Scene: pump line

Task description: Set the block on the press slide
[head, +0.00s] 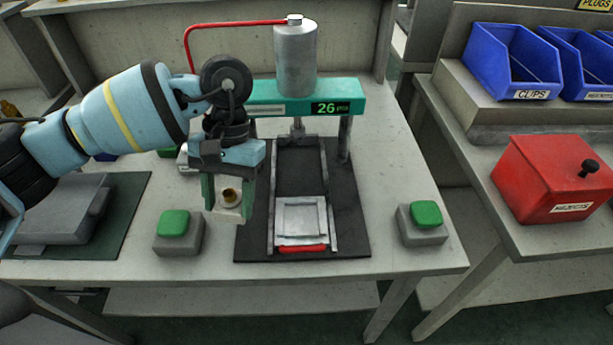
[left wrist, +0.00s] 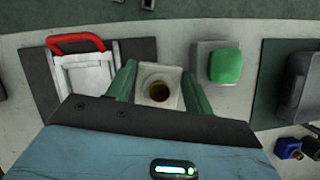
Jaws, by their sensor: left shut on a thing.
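My left gripper (head: 230,198) is shut on a pale block (head: 238,213) with a round brass-coloured hole in its top. The block (left wrist: 156,88) also shows between the green fingers in the left wrist view. In the head view the gripper and block appear left of the press slide (head: 301,216), a light metal plate with a red handle between two rails. The slide (left wrist: 87,72) shows bare in both views, pulled to the front of the press (head: 297,60). The gap under the block is hard to judge. My right gripper is not in view.
Green buttons on grey boxes stand left (head: 174,222) and right (head: 427,214) of the dark press mat (head: 347,222). A grey fixture (head: 62,215) lies on a green mat at left. Blue bins (head: 510,62) and a red rejects box (head: 553,180) are on the right bench.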

